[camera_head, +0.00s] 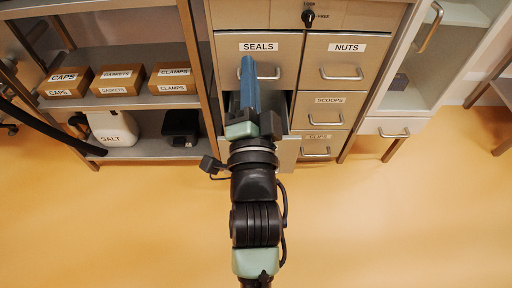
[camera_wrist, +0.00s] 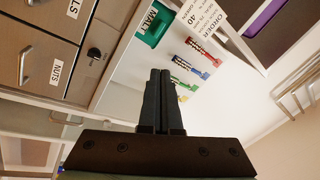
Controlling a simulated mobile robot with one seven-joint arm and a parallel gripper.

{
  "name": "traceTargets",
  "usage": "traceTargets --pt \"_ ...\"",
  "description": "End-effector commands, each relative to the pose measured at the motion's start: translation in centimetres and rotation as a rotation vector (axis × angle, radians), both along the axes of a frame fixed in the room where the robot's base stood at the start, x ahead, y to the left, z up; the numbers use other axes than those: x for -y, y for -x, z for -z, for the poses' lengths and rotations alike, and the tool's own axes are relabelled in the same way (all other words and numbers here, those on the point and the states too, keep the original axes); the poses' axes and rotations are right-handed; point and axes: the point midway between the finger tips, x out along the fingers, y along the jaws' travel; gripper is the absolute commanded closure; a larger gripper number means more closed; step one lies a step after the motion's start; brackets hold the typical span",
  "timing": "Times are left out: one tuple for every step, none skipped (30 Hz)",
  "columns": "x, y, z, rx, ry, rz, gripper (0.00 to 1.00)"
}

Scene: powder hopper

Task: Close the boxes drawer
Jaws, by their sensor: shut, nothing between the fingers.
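A grey drawer cabinet stands in the middle of the head view. Below the SEALS drawer (camera_head: 286,50) in its left column, one drawer (camera_head: 288,154) is pulled out. Part of its dark inside and its pale front show. Its label is hidden behind my arm, so I cannot read whether it is the boxes drawer. My arm reaches up in front of this column, and its end hides much of the open drawer. In the wrist view my gripper (camera_wrist: 162,74) is shut and empty, with its two dark fingers together. Contact with the drawer cannot be seen.
NUTS (camera_head: 346,60) and SCOOPS (camera_head: 322,112) drawers are shut in the right column. A shelf at left holds cardboard boxes (camera_head: 120,82) and a white SALT container (camera_head: 113,128). A glass-front cabinet (camera_head: 430,65) stands at right. The orange floor in front is clear.

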Motion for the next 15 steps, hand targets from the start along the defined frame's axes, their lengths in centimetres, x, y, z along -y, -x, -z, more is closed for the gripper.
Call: traceTargets --pt "0.1 0.3 5.7 -0.037 -0.05 -0.012 1.0" --pt "0.1 0.4 7.8 -0.055 -0.081 -0.018 1.0" --pt "0.2 0.7 10.6 -0.078 -0.123 -0.025 1.0" --pt "0.2 0.9 12.8 -0.095 -0.154 -0.03 1.0" --pt "0.3 1.2 14.9 -0.111 -0.186 -0.033 1.0" --pt "0.4 1.6 17.6 -0.134 -0.227 -0.038 1.0" --pt "0.4 2.0 19.6 -0.15 -0.257 -0.04 1.0" --pt "0.5 2.3 21.6 -0.165 -0.287 -0.042 1.0" --pt "0.6 2.8 23.9 -0.183 -0.324 -0.043 1.0" --pt "0.7 3.2 25.6 -0.197 -0.351 -0.044 1.0" --pt "0.8 3.5 27.0 -0.209 -0.376 -0.045 1.0" --pt "0.9 4.0 28.8 -0.222 -0.406 -0.044 1.0" --pt "0.9 4.3 29.9 -0.232 -0.427 -0.045 1.0" --pt "1.0 4.6 30.9 -0.24 -0.444 -0.044 1.0" --pt "1.0 4.9 31.9 -0.248 -0.465 -0.043 1.0"
